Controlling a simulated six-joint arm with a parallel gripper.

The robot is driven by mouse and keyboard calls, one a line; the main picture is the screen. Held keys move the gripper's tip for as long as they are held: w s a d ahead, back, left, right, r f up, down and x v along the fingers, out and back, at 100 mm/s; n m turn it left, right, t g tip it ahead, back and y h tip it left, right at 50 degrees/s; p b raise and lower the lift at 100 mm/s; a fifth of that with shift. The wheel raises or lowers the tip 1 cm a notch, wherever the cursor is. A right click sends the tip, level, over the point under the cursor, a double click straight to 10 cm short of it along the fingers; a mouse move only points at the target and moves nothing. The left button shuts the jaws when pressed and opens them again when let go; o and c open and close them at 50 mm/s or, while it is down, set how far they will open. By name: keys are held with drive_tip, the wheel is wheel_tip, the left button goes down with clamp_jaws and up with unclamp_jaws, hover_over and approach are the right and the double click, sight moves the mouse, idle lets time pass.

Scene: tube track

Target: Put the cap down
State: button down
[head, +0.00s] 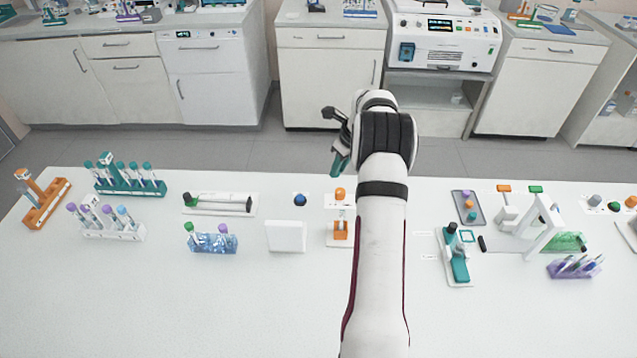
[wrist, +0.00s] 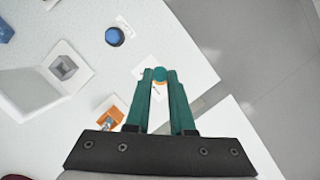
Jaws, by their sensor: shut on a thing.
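My gripper (wrist: 159,77) has its two teal fingers closed around a small teal cap (wrist: 159,73) at their tips. In the head view my gripper (head: 338,160) is raised over the back edge of the white bench, and the cap cannot be made out there. In the head view an orange cap (head: 340,194) sits on a white plate behind an orange holder (head: 341,230); the holder also shows in the wrist view (wrist: 110,116).
A blue cap (head: 300,199) lies left of the plate, near a white block (head: 287,236). Tube racks stand at the left, including a teal rack (head: 130,186). A grey tray (head: 468,217) with several caps and a teal holder (head: 457,262) are at the right. The front bench is clear.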

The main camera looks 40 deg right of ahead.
drive_tip(key=w+f, duration=0.1)
drive_tip(key=w+a+f, duration=0.1)
drive_tip(key=w, duration=0.1)
drive_tip(key=w+a+f, duration=0.1)
drive_tip(key=w, duration=0.1)
drive_tip(key=shift+f, duration=0.2)
drive_tip(key=shift+w+f, duration=0.15)
drive_tip(key=shift+f, duration=0.2)
wheel_tip(320, 180, down, 3)
drive_tip(key=shift+f, duration=0.2)
drive_tip(key=c, duration=0.8)
unclamp_jaws()
